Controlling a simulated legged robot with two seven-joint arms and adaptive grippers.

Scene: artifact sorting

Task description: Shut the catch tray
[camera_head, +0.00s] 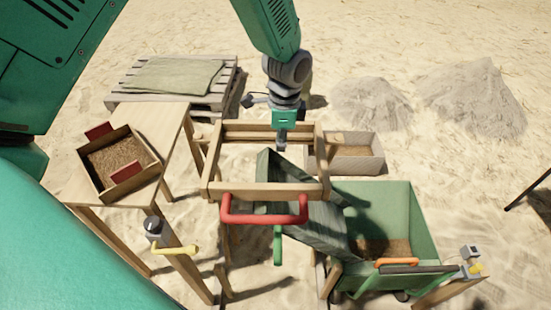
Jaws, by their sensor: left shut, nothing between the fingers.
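A wooden sieve frame (212,187) with a red handle (264,218) stands in the middle of the view. Under and beside it is a sloping grey-green tray or chute (322,232), tilted down to the right toward a green bin (428,215). A green handle (278,246) hangs below the red one. I cannot tell for sure which of these parts is the catch tray. My left gripper (282,145) points down over the frame's opening, shut and empty. I cannot tell whether its fingertips touch anything. My right gripper is not in view.
A wooden table (170,127) at left holds a box of soil (116,161). Posts with a yellow lever (175,250) and a yellow knob (477,268) stand in front. Behind are a pallet (222,96), a sand-filled box (357,160) and sand heaps (365,102).

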